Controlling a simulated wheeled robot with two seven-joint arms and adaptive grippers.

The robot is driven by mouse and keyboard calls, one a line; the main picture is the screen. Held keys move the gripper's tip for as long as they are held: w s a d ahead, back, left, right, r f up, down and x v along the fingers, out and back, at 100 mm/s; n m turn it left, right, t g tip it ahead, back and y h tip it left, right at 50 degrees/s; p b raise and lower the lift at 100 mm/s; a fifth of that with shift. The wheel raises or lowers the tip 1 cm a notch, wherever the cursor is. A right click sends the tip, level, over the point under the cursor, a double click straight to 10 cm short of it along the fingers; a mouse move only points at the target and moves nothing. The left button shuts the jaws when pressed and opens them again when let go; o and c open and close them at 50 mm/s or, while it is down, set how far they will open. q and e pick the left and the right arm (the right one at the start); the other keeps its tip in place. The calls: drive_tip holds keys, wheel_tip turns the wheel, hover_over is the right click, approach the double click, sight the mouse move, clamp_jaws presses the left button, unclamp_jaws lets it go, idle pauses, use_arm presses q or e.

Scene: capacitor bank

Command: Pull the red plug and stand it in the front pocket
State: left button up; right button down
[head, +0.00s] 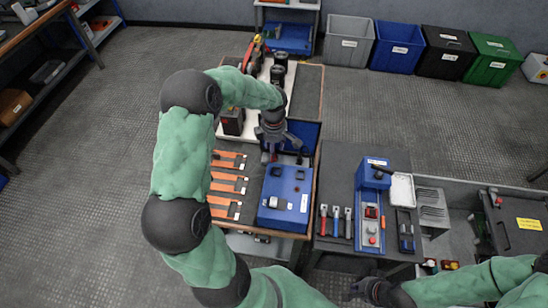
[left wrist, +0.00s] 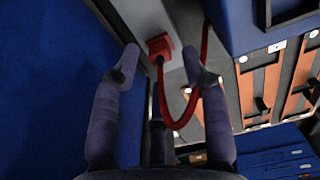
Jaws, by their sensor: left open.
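In the left wrist view a red plug (left wrist: 160,45) sits against a light grey surface, with a red cable (left wrist: 182,122) hanging from it in a loop. My left gripper (left wrist: 160,58) is open, with one finger on each side of the plug and visible gaps between; I cannot tell how deep the fingers reach. In the head view my left gripper (head: 272,152) points down behind the blue box (head: 287,215), and the plug cannot be made out clearly. My right gripper (head: 362,291) is low in the head view, away from the plug; its fingers are unclear. I cannot identify the front pocket.
A blue panel (head: 305,132) stands beside my left gripper. Orange strips (head: 226,188) lie on the bench to the left. A grey table (head: 340,165) at right holds red and blue handled tools and a blue fixture (head: 372,172). Bins stand at the far wall.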

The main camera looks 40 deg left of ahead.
use_arm(q)
drive_tip(key=shift+f+b, duration=0.7)
drive_tip(key=shift+f, duration=0.65)
idle(0.3)
clamp_jaws()
drive_tip(key=shift+r, duration=0.15)
drive_tip(key=shift+r+p, duration=1.8)
drive_tip(key=shift+r, duration=1.1)
